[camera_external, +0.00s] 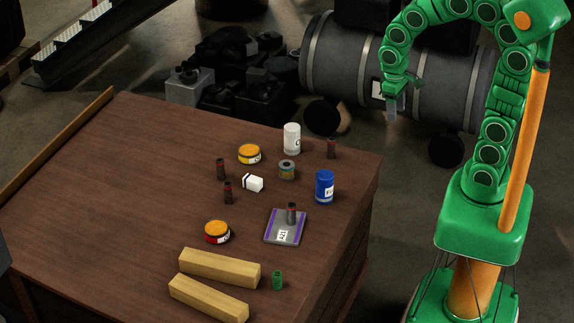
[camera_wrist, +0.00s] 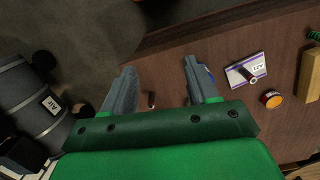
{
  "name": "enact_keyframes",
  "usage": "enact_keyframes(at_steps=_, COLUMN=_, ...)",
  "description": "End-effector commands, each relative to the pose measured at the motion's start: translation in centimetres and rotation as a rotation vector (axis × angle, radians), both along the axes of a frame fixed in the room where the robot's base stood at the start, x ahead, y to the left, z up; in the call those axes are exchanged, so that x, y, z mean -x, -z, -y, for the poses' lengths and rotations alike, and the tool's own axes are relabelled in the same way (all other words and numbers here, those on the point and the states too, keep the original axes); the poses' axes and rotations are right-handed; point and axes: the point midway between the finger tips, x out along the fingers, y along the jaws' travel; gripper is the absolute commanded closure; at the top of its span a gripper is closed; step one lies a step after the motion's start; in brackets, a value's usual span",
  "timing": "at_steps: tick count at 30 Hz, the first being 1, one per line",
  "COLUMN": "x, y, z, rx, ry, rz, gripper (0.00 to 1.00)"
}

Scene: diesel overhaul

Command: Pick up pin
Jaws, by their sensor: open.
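On the table are a white can (camera_external: 292,138), a blue can (camera_external: 325,187), a grey tin (camera_external: 286,170), a white box (camera_external: 253,183), orange-topped tins (camera_external: 249,153), (camera_external: 217,231), wooden blocks (camera_external: 219,267) and a green coil (camera_external: 277,280). A grey tank (camera_external: 345,70) stands behind. The table's left is clear.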

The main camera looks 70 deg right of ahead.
Motion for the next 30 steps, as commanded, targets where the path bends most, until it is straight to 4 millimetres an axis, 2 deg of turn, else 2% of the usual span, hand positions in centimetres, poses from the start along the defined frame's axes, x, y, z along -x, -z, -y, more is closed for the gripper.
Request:
enact_keyframes(at_steps=6, x=-4.5, y=2.3, z=1.4, rx=0.001, ry=0.042, rz=0.011, gripper=0.42)
enact_keyframes(at_steps=14, x=-9.3, y=5.4, z=3.2, rx=0.004, ry=0.092, rz=0.026, gripper=0.42)
enact_keyframes(at_steps=30, x=-18.4, y=13.8, z=8.0, rx=0.012, ry=0.196, rz=0.067, gripper=0.42)
